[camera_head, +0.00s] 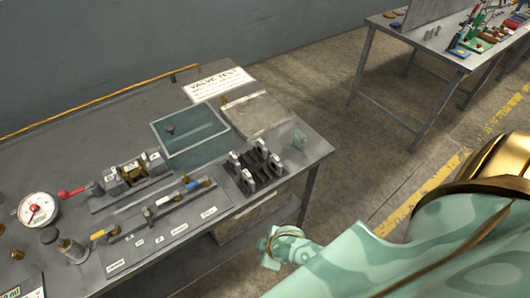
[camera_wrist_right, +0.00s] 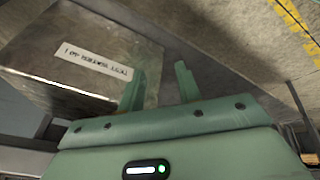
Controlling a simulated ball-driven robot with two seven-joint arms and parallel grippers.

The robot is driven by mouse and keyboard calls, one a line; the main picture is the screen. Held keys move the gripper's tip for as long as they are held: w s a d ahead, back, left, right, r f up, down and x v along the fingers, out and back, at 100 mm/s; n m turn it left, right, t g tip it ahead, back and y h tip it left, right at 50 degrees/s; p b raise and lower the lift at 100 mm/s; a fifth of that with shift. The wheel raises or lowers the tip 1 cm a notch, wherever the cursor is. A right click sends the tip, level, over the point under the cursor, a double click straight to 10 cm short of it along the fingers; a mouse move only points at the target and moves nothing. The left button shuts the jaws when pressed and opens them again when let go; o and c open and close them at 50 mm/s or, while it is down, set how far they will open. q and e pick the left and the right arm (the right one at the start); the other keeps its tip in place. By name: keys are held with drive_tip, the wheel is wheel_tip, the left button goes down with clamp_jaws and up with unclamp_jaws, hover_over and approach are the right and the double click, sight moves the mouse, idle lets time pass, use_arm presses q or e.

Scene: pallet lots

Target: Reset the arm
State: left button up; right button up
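My right gripper (camera_wrist_right: 160,69) is open in the right wrist view, its two green fingers apart with nothing between them. Beyond the fingers is a grey metallic box (camera_wrist_right: 92,38) with a white label, its print too blurred to read surely. In the head view my green and gold right arm comes in from the lower right, in front of the bench; I cannot make out its fingers there. My left gripper is not in view.
Another table (camera_head: 418,38) stands at the upper right, with open floor between.

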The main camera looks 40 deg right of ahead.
drive_tip(key=shift+f, duration=0.15)
idle(0.4)
drive_tip(key=s+d+f+m, duration=0.3)
drive_tip(key=s+d+f, duration=0.1)
drive_tip(key=s+f, duration=0.6)
drive_tip(key=s+d+f+m+g, duration=0.1)
drive_tip(key=s+f, duration=0.2)
drive_tip(key=s, duration=0.6)
drive_tip(key=s+d+f+g+h+b, duration=0.1)
drive_tip(key=s+f, duration=0.3)
drive_tip(key=s, duration=0.5)
drive_tip(key=shift+f+m+g, duration=0.25)
drive_tip(key=shift+m+g, duration=0.15)
drive_tip(key=shift+g, duration=0.4)
